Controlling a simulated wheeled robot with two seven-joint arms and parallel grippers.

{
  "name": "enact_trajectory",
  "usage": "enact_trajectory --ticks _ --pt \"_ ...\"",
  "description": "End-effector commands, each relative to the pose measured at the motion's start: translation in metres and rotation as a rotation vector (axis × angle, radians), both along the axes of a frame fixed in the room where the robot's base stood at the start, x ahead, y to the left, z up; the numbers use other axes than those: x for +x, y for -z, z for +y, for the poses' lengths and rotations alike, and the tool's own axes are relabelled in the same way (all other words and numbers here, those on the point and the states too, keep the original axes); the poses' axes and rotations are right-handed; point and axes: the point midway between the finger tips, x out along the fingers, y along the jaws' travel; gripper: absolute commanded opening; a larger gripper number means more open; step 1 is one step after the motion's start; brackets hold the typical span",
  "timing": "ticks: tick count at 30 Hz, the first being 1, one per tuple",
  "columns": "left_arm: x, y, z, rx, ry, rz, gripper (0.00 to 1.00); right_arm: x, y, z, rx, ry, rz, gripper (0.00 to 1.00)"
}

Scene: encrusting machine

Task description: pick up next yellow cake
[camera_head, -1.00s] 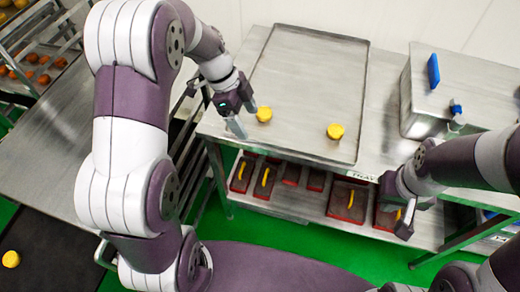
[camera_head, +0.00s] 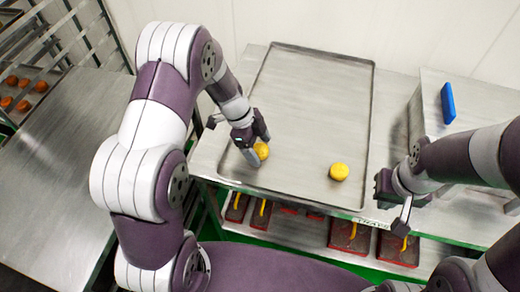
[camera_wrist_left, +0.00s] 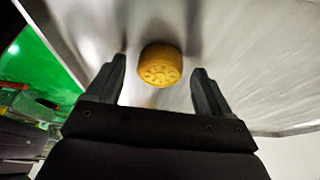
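Two round yellow cakes are on the metal tray (camera_head: 300,95) in the head view. The left cake (camera_head: 262,151) is right at my left gripper (camera_head: 258,155), which partly covers it. In the left wrist view this cake (camera_wrist_left: 160,66) shows its patterned top, and the open fingers of my left gripper (camera_wrist_left: 162,85) stand to either side with gaps. The other cake (camera_head: 339,172) lies further right on the tray, clear of both grippers. My right gripper (camera_head: 398,212) hangs beyond the tray's right edge, apart from the cakes; its fingers are not clear enough to judge.
The tray lies on a metal table with a raised rim. Red-based tools with yellow handles (camera_head: 348,236) sit on the shelf below. A metal box with a blue handle (camera_head: 448,103) stands at right. A rack with orange-brown items (camera_head: 25,92) and a metal surface (camera_head: 75,135) are at left.

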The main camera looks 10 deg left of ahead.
Motion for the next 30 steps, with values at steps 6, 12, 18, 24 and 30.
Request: enact_trajectory --ticks 6,12,18,24,30 --pt "0.000 0.000 0.000 0.000 0.000 0.000 0.22 0.000 0.000 0.000 0.000 0.000 0.000 0.00" --pt "0.000 0.000 0.000 0.000 0.000 0.000 0.21 0.000 0.000 0.000 0.000 0.000 0.000 0.00" --pt "0.001 -0.011 0.000 0.000 -0.001 -0.003 0.21 0.000 0.001 0.000 0.000 0.000 0.000 0.00" --pt "-0.002 -0.044 -0.002 0.000 0.001 -0.005 0.21 0.000 0.005 0.000 0.000 0.000 0.000 0.00" --pt "-0.043 -0.071 -0.028 0.000 0.004 -0.004 0.21 0.000 0.011 0.000 0.000 0.000 0.000 0.00"
